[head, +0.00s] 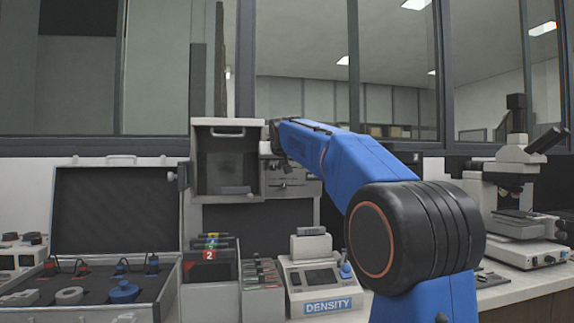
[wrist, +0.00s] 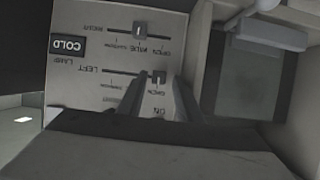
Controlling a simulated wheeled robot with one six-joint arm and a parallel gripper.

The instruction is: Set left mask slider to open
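The left mask slider (wrist: 158,77) is a small dark knob on a thin horizontal slot in a light panel, marked LEFT, which appears upside down in the wrist view. The knob is at the right part of its slot in that view, near a partly covered label that seems to read OPEN. My gripper (wrist: 157,82) is open, its two fingers pointing at the panel with the knob between or just beyond the tips; contact cannot be told. In the head view my gripper (head: 277,150) is small and dark in front of the panel, and the knob cannot be made out.
The right slider (wrist: 140,31) sits on a parallel slot. A COLD lamp label (wrist: 68,45) is beside them. An open box-like housing with a handle (head: 228,133) adjoins the panel. Below stand a DENSITY device (head: 322,280), an open case (head: 115,215) and, far right, a microscope (head: 520,190).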

